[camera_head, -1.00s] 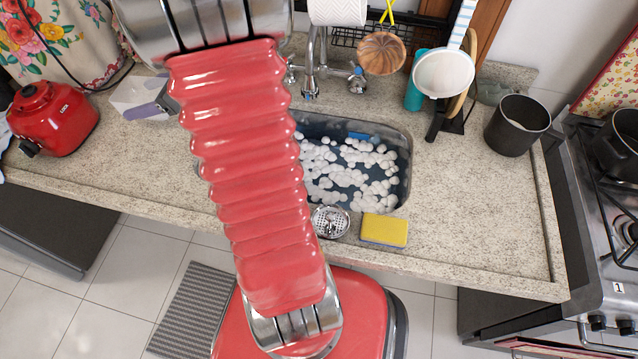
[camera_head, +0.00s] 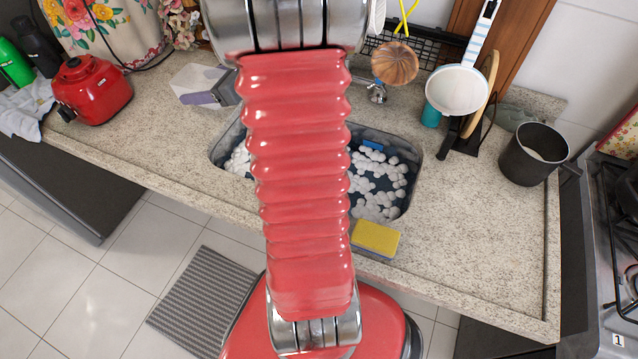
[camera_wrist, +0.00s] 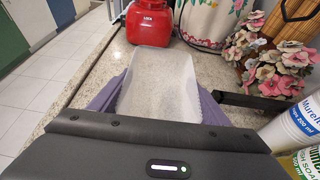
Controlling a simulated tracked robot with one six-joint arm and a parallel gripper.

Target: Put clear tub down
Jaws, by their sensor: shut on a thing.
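The clear tub (camera_wrist: 158,82) is a pale, see-through box with a rounded rim. In the wrist view it sits between the purple fingers of my gripper (camera_wrist: 158,98), one finger on each side. My gripper is shut on it. In the head view the tub (camera_head: 196,80) is over the counter (camera_head: 150,120), left of the sink (camera_head: 414,160), with one purple finger of my gripper (camera_head: 204,97) showing beside it. I cannot tell whether its base touches the counter. My red arm hides part of the sink and the faucet.
A red blender base (camera_head: 95,90) stands left of the tub, beside a floral cover (camera_head: 105,30). Pink flowers (camera_wrist: 275,70) and bottles (camera_wrist: 290,125) are to the right in the wrist view. A yellow sponge (camera_head: 376,237) lies at the sink's front edge.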

